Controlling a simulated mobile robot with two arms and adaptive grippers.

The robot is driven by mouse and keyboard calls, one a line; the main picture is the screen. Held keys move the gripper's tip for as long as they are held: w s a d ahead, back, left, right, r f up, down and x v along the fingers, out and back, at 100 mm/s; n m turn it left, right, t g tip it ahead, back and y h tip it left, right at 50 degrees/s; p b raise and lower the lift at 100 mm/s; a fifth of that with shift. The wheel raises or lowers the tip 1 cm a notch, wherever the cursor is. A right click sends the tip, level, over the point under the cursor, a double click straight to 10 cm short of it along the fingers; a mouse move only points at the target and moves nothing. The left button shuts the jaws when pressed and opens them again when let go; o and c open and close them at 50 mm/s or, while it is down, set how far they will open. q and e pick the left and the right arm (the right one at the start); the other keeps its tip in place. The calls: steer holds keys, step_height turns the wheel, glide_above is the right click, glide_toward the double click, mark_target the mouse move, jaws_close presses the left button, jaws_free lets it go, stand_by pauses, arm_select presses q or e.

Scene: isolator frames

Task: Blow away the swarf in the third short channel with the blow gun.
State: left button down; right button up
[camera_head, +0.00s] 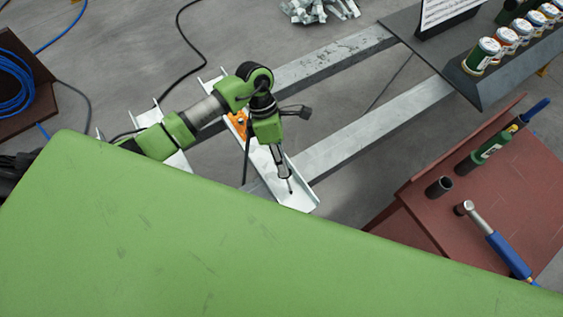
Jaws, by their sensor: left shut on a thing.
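My left arm comes in from the left, and its gripper (283,171) points down over a pale U-shaped channel (298,198). The gripper is shut on a slim tool, seemingly the blow gun (290,186), whose thin dark tip is over the channel's near end. I cannot tell whether the tip touches the channel. A second pale channel (150,116) lies to the left, partly behind my arm. A small orange thing (238,121) shows at the right-hand channel, beside my arm. Swarf is too small to make out. My right gripper is not in view.
Two long grey beams (345,142) run from the channels to the upper right. A red-brown bench (420,215) at the right holds a blue-handled tool (503,252) and a green cylinder (484,151). Several small jars stand on a dark stand (455,88). A green surface fills the bottom.

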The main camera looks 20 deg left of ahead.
mark_target(282, 151)
arm_select(q)
steer(key=shift+r+p, duration=2.1)
steer(key=shift+r, duration=1.55)
